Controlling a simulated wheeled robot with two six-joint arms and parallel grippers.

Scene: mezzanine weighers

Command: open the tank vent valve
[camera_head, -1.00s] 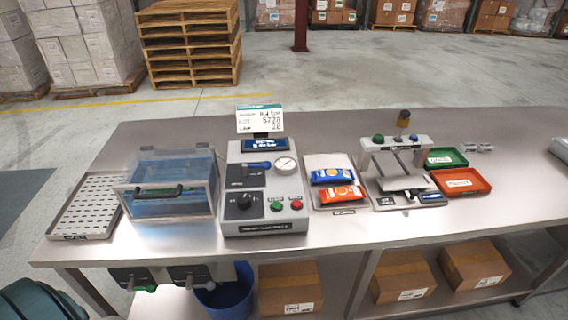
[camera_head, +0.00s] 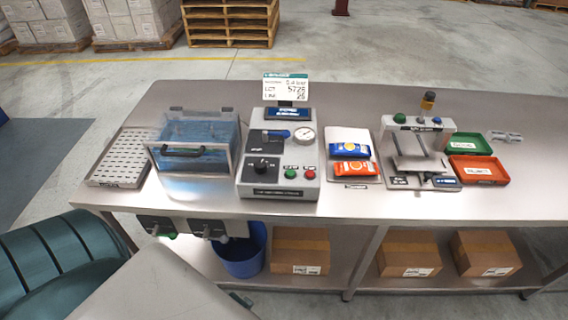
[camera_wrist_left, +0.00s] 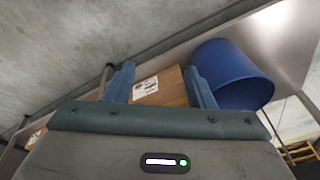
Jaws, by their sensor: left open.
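A clear tank (camera_head: 193,162) of blue water with a dark handle on its front stands at the left of the bench. Beside it is a grey control box (camera_head: 249,191) with a blue lever (camera_head: 276,134) lying roughly sideways, a round gauge (camera_head: 305,134), a black knob (camera_head: 264,168), and green and red buttons. I cannot read which control is the tank vent valve. My left gripper (camera_wrist_left: 160,82) is open and empty in the left wrist view, with a cardboard box and blue bin beyond its fingers. It is apart from the control box. My right gripper is not in view.
A perforated tray (camera_head: 118,158) lies left of the tank. Blue and orange packets, a sealing stand (camera_head: 386,137), and green and red trays (camera_head: 478,170) are to the right. A blue bin (camera_head: 240,262) and cartons (camera_head: 300,247) sit below the bench (camera_head: 345,203).

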